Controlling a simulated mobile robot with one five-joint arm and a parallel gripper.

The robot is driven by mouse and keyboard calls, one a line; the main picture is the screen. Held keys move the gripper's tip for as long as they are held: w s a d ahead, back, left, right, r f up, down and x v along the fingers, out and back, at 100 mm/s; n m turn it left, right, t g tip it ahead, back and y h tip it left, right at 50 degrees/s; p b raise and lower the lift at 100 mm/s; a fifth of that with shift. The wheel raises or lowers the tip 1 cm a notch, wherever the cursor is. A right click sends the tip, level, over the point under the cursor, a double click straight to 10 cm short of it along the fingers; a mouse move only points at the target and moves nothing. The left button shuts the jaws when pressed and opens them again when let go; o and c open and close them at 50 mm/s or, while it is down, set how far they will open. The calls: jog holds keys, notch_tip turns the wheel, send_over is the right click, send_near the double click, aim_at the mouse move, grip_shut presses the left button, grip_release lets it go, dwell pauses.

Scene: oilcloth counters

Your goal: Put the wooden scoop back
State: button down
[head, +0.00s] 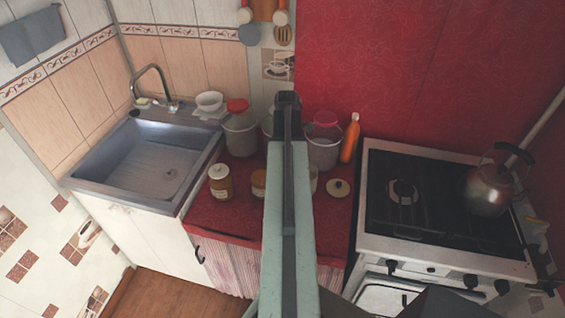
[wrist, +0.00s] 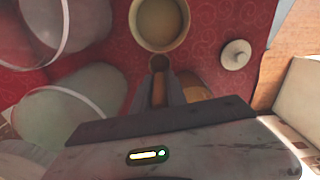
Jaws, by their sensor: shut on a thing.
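The wooden scoop (wrist: 160,64) shows in the wrist view as a small brown piece between the fingertips. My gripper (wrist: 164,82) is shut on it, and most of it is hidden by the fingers. An open round jar (wrist: 160,48) with pale contents stands just beyond the fingertips; I cannot tell whether the scoop touches it. In the head view my arm hides the gripper and scoop.
Glass buckets (head: 240,135) (head: 323,153), a lidded amber jar (head: 220,183) and an orange bottle (head: 350,138) crowd the red counter (head: 222,222). The sink (head: 150,165) is left; the stove (head: 440,205) with a kettle (head: 488,190) is right.

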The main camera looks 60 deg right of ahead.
notch_tip(320, 180, down, 4)
jog(key=b, duration=0.4)
jog(key=shift+s+r, duration=0.1)
jog(key=shift+s, duration=0.05)
jog(key=shift+w+a+r, duration=0.1)
jog(key=shift+w+r, duration=0.1)
jog(key=shift+f, duration=0.15)
jog(key=c, duration=1.3)
grip_release()
jog(key=shift+c, duration=0.2)
notch_tip(320, 180, up, 12)
jog(key=p, duration=1.2)
jog(key=shift+r+p, duration=0.25)
jog(key=shift+p, duration=0.1)
jog(key=shift+f, duration=0.1)
